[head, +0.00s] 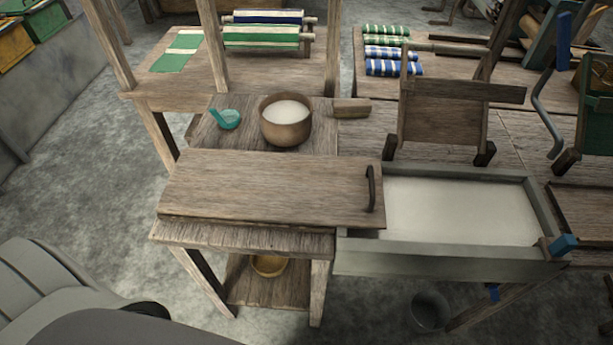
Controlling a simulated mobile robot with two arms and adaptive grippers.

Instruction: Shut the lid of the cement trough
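The cement trough (443,258) is a grey open box at the right, filled with a smooth pale white material (460,208). Its lid (265,188) is a flat wooden board lying to the left of the trough on a wooden stand. A dark upright handle (371,188) is fixed near the lid's right end. That end reaches just over the trough's left edge, and most of the trough is uncovered. Neither gripper shows in the head view.
Behind the lid, a wooden bowl (287,133) of white stuff, a teal ladle (227,119) and a wooden block (351,108) sit on a board. A tilted wooden panel (443,120) stands behind the trough. A blue-ended lever (563,244) is at the trough's right corner.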

